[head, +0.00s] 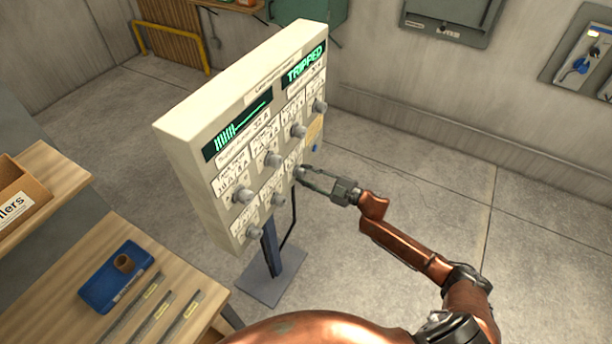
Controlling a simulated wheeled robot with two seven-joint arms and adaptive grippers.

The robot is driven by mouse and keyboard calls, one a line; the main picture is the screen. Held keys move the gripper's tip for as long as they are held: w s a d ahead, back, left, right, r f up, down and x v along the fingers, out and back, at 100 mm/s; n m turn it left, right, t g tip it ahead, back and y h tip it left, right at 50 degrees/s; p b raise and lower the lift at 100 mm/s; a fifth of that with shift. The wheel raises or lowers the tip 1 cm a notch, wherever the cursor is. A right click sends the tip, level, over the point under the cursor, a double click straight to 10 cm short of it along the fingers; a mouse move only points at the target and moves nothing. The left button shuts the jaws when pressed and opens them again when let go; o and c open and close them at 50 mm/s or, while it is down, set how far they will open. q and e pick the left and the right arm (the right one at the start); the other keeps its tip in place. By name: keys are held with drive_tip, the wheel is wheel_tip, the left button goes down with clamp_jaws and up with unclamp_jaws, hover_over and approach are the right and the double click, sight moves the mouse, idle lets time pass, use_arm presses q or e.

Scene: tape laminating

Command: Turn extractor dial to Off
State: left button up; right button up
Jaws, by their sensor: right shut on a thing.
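The control panel (187,133) is a cream box on a blue post, with several grey dials on its face. Its right-hand display (304,64) reads "TRIPPED" in green; the left-hand display (238,124) shows green bars. My right gripper (303,172) is at the lower row of dials, shut on the rightmost dial there (298,173). The fingers partly cover this dial, and its pointer and label are too small to read, so I cannot tell which dial it is or its setting. My left gripper is not in view.
A wooden bench (60,262) at the lower left holds a blue tray (100,290) and several metal strips (152,318). A cardboard box (14,196) stands on a higher shelf. The panel's base plate (272,280) rests on the floor. The floor to the right is clear.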

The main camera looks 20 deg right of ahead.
idle(0.5)
drive_tip(key=o, duration=1.2)
drive_tip(key=shift+c, duration=0.2)
drive_tip(key=v, duration=1.2)
